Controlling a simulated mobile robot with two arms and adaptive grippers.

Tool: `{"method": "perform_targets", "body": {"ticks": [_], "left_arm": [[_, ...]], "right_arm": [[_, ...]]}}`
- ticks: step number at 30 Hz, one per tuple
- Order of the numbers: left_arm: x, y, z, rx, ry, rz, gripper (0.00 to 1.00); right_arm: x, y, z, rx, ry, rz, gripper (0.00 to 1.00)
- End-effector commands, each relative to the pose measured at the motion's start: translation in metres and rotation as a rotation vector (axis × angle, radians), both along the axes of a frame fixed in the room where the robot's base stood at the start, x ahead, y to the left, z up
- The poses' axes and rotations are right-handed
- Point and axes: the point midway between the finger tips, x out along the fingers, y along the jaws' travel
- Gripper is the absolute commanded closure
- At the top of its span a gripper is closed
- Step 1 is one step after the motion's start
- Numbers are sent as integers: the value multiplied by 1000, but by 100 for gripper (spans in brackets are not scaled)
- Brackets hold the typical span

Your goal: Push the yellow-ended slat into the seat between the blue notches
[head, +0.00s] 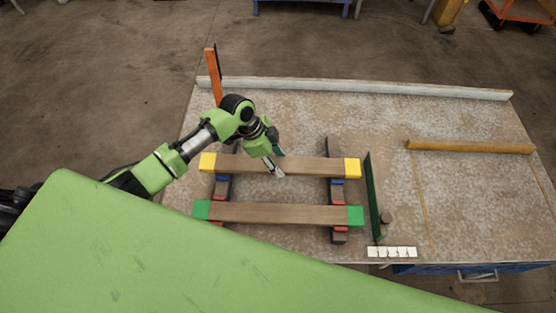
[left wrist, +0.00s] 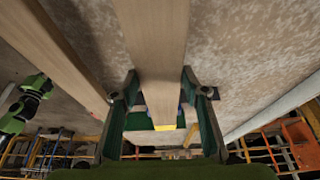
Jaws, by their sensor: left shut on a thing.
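The yellow-ended slat (head: 310,167) lies across the upper parts of two dark notched rails, the left rail (head: 221,188) and the right rail (head: 338,191). Blue marks show on the rails just in front of it, at the left notch (head: 222,178) and the right notch (head: 337,182). I cannot tell whether the slat is down in the seat or above it. My left gripper (head: 275,170) is shut on the slat near its middle. In the left wrist view the slat (left wrist: 155,45) runs between the two fingers, one yellow end visible.
A green-ended slat (head: 280,213) lies parallel in front, across the same rails near red marks. A thin green upright plate (head: 374,195) stands right of the rails. A wooden strip (head: 470,146) lies at right, an orange post (head: 213,75) stands at back left. The table's right side is mostly clear.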

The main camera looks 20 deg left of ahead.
Motion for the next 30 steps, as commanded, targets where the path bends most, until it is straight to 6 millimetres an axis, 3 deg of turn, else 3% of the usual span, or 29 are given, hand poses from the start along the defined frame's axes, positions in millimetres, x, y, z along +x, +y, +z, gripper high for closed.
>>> {"method": "perform_targets", "body": {"ticks": [30], "left_arm": [[0, 0, -18, -1, 0, 0, 90]], "right_arm": [[0, -3, -13, -3, 0, 1, 100]]}}
